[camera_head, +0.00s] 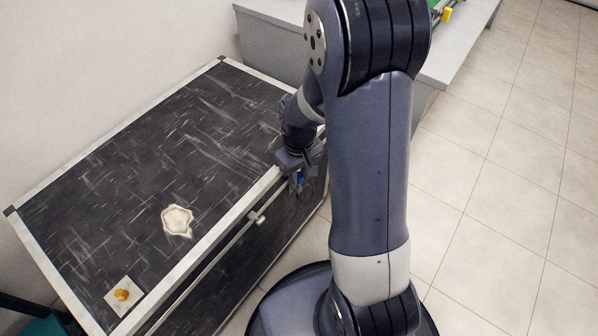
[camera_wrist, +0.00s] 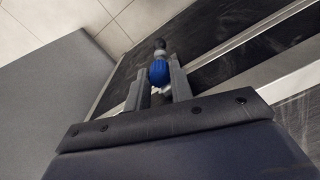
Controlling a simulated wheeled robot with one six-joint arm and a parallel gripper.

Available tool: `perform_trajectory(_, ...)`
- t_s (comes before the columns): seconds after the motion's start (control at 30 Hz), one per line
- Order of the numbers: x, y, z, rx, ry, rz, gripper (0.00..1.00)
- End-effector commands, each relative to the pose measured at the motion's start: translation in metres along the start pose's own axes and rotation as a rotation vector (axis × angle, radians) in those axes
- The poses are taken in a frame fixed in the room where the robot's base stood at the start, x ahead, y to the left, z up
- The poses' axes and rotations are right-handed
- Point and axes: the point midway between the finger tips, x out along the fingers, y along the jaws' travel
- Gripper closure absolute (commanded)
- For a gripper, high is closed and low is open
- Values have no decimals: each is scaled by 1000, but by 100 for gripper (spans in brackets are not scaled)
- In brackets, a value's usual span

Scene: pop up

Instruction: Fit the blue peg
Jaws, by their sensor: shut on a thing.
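My gripper (camera_head: 297,179) is past the front edge of the dark case, near its right end. In the wrist view my gripper (camera_wrist: 160,80) is shut on the blue peg (camera_wrist: 160,72), which sits between its two grey fingers. The peg has a blue ribbed body with a grey and black end pointing away. In the head view only a small bit of blue (camera_head: 300,177) shows at the fingers. A white plate (camera_head: 121,296) with a yellow-orange piece on it lies at the near left corner of the case top. I cannot make out a hole for the peg.
The black scratched case (camera_head: 190,130) has pale metal edges and a latch (camera_head: 257,217) on its front side. A cream, wavy-edged dish-like thing (camera_head: 177,221) lies on its top. A grey table (camera_head: 270,35) stands behind. Tiled floor is clear on the right.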

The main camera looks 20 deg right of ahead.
Motion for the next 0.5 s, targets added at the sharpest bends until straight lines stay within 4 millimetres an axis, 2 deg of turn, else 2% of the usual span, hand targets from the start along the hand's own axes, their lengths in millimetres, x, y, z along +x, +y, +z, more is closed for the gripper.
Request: perform_trajectory(0.5, 17, 0, 0, 0, 0, 0, 100)
